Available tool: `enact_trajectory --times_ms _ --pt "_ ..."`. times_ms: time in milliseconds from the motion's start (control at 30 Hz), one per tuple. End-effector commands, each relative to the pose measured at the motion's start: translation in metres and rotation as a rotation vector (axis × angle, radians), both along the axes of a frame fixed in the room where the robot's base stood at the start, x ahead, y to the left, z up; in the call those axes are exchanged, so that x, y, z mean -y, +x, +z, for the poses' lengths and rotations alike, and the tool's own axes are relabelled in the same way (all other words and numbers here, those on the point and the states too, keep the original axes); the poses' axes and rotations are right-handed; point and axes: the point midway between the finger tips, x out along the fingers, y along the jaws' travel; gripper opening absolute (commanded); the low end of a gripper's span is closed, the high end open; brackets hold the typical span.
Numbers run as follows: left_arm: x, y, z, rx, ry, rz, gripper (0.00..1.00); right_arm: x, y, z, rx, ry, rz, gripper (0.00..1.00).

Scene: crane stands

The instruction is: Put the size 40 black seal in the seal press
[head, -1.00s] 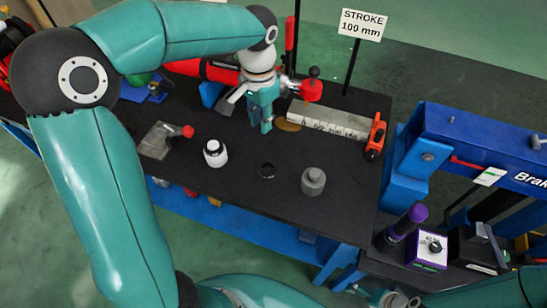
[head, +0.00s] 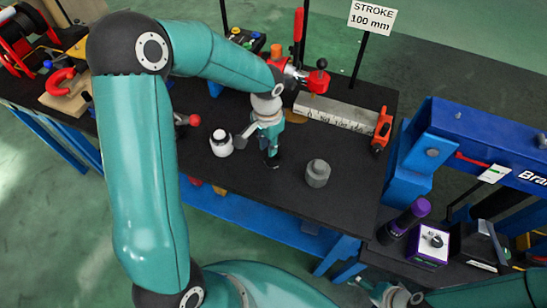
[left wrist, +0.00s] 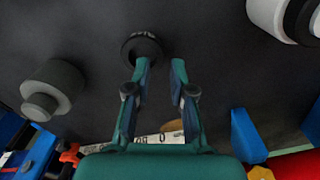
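The small black seal, a dark ring with pale marks on its edge, lies flat on the black bench top; it shows in the left wrist view (left wrist: 141,38). The marks are too small to read. My left gripper (head: 271,157) points down over it and mostly hides it in the head view. In the left wrist view the fingers (left wrist: 161,66) are apart with nothing between them, and the left fingertip is beside the seal's edge. My right gripper (head: 375,292) shows only partly at the bottom edge. I cannot tell for certain which item is the seal press.
A steel scale block (head: 336,114) and red clamp (head: 318,81) are behind. A purple-white box (head: 429,244) is at lower right.

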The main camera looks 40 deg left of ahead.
Motion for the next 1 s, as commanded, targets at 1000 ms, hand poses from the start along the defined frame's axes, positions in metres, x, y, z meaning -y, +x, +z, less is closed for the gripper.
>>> enact_trajectory --times_ms 1000 --pt "0.001 0.0 -0.03 0.0 0.0 0.0 0.0 0.0 0.0 0.004 0.0 0.0 0.0 0.92"
